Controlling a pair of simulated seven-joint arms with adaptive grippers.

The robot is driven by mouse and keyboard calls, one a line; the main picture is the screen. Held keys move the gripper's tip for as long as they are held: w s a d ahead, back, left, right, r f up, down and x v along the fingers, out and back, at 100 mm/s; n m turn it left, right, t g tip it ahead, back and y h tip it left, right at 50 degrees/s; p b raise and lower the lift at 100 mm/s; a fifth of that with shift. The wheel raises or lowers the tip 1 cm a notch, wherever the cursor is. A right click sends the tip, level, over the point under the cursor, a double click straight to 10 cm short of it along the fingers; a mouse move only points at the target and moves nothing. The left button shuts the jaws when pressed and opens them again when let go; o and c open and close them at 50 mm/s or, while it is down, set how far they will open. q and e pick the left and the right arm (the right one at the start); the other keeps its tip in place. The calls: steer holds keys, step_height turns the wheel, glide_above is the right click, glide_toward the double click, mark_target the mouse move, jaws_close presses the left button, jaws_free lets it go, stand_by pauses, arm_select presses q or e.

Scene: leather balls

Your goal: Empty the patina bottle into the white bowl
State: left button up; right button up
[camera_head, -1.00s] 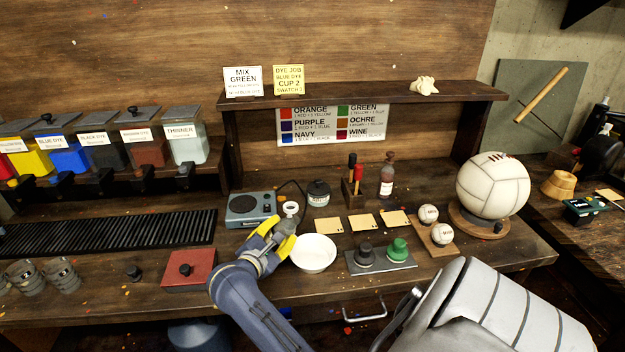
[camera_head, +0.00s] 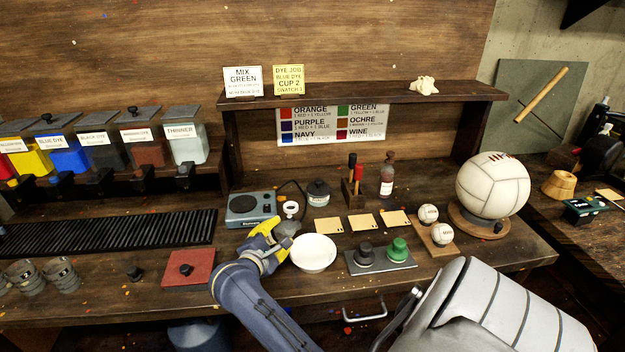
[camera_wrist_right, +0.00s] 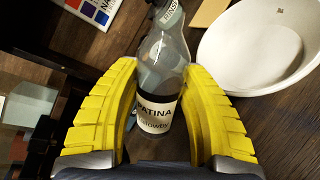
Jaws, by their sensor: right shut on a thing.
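My right gripper (camera_head: 272,236) is shut on the patina bottle (camera_wrist_right: 160,85), a clear bottle with dark liquid in its lower part and a white PATINA label. In the right wrist view its yellow fingers sit on both sides of the bottle. In the head view the bottle shows only as a small grey shape (camera_head: 286,229), partly hidden by the fingers, so its exact tilt is hard to tell. The white bowl (camera_head: 314,252) stands on the bench just right of the gripper; it also shows at the upper right of the right wrist view (camera_wrist_right: 235,50). My left gripper is not in view.
Another bottle (camera_head: 387,178) stands by the tool holder. A tray with black and green knobs (camera_head: 380,263) lies right of the bowl; a red square (camera_head: 188,268) lies left.

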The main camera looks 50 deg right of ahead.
steer(key=shift+w+a+r+m, duration=0.1)
steer(key=shift+r+m, duration=0.15)
steer(key=shift+m, duration=0.25)
stand_by(0.3)
steer(key=shift+w+f+m+t+y, duration=0.1)
steer(key=shift+f+m+t+y, duration=0.4)
steer(key=shift+m, duration=0.1)
stand_by(0.5)
steer(key=shift+s+d+r+m, duration=0.2)
steer(key=shift+s+r+m, duration=0.1)
steer(key=shift+r, duration=0.15)
steer(key=shift+s+d+r+m, duration=0.15)
steer(key=shift+s+r+m, duration=0.15)
steer(key=shift+r, duration=0.15)
steer(key=shift+s+d+f+m+t+y+p, duration=0.15)
steer(key=shift+f+m+t+y, duration=0.15)
steer(key=shift+m, duration=0.35)
steer(key=shift+w+a+f+m+t+y+p, duration=0.15)
steer(key=shift+m+t+y, duration=0.2)
steer(key=shift+m, duration=0.3)
stand_by(2.0)
steer(key=shift+s+d+r+m+t, duration=0.25)
steer(key=shift+r+m, duration=0.15)
steer(key=shift+m, duration=0.1)
stand_by(1.4)
